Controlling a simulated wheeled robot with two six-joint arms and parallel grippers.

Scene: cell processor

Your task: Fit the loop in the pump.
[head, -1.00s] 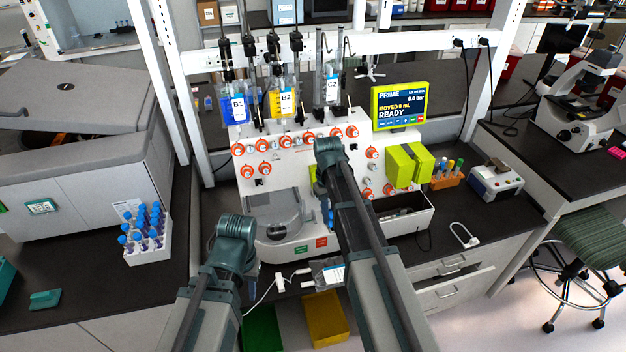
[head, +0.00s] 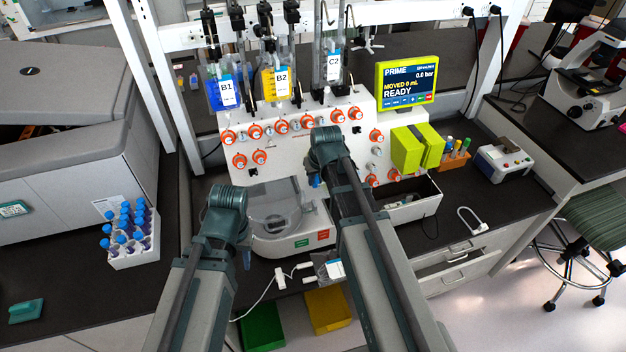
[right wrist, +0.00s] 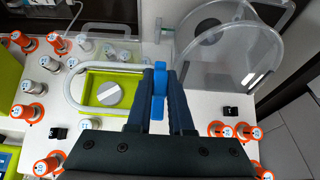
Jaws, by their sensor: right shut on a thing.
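The pump (right wrist: 108,93) shows in the right wrist view as a yellow-green recess with a grey round knob. The pale tubing loop (right wrist: 70,80) curves around the pump's left side, and its upper run reaches my right gripper. My right gripper (right wrist: 158,75) is shut on a narrow blue tab (right wrist: 158,98) beside the pump. I cannot tell how the tab joins the loop, or whether the loop is seated. In the head view my right wrist and arm cover the pump. My left gripper (head: 246,258) hangs at the front left of the machine; its jaws are mostly hidden.
Orange valve knobs (right wrist: 30,112) stand near the pump. A clear round lid (right wrist: 230,45) rises beside my right gripper. Hanging bags (head: 277,84), a screen (head: 407,83) reading READY, a tube rack (head: 130,255) and a white open box (head: 412,207) surround the machine.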

